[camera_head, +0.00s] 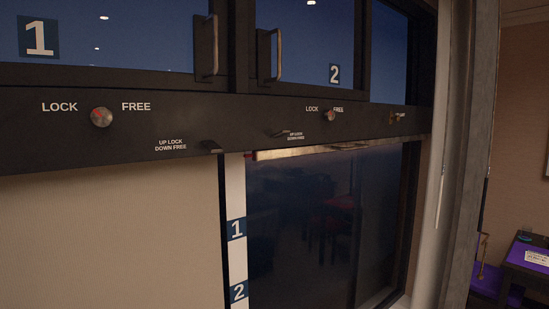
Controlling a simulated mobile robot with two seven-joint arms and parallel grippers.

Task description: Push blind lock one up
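A small dark lever (211,146) sticks out at the lower edge of the dark beam, right of a label reading "UP LOCK DOWN FREE" under section 1. I cannot tell clearly whether it points up or down. A second, similar lever (279,133) sits further right beside a matching small label, under section 2. A plain beige panel (110,235) fills the opening below the beam at left. Neither of my grippers is in view.
Round red-marked knobs (102,117) and (330,116) sit between "LOCK" and "FREE". Upright handles (206,47) and (277,54) project from the upper panes. A metal bar (300,152) runs above the dark lower window (310,220). A purple-topped table (528,255) stands far right.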

